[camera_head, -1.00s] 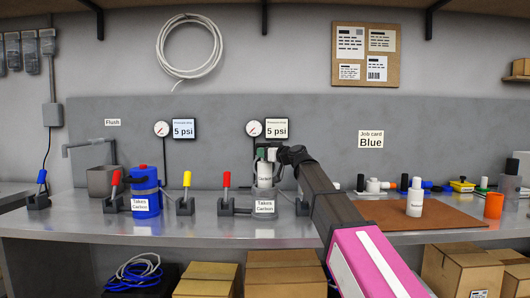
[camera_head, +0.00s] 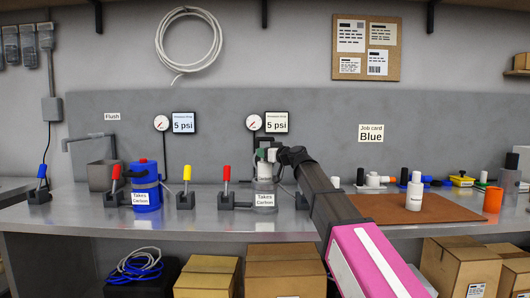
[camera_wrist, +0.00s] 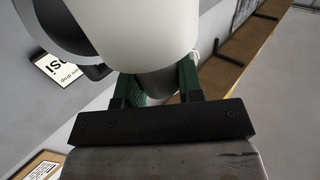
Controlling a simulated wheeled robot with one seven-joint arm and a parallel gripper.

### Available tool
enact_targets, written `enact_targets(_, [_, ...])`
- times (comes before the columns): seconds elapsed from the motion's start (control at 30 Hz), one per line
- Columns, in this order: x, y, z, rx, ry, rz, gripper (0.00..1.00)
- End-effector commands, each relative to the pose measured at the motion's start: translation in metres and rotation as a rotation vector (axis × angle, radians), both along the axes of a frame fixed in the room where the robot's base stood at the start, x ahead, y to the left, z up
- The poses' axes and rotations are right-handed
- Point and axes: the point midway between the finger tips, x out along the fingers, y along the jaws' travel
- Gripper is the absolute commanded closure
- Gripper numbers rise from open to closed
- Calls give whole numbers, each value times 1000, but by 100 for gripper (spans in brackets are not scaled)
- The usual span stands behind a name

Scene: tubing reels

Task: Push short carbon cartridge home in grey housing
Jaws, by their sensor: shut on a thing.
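My gripper (camera_head: 263,155) is over the grey housing (camera_head: 265,187), which stands on the bench behind a "Takes Carbon" label. It is shut on the white carbon cartridge (camera_wrist: 150,30). In the head view the cartridge's lower part appears to be inside the housing. I cannot tell how deep it sits or whether it touches the bottom.
A blue housing (camera_head: 146,187) with a "Takes Carbon" label stands to the left. Red-handled (camera_head: 227,174) and yellow-handled (camera_head: 187,180) valves flank the housings. A white bottle (camera_head: 415,193) stands on the brown mat (camera_head: 372,210) at right. A pressure gauge (camera_head: 254,123) hangs behind.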

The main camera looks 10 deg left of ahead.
Motion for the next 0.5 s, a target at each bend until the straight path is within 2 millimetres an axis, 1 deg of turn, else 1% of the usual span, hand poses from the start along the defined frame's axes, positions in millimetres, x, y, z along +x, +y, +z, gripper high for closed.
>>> enact_targets(0.5, [0,0,-13,1,-1,0,100])
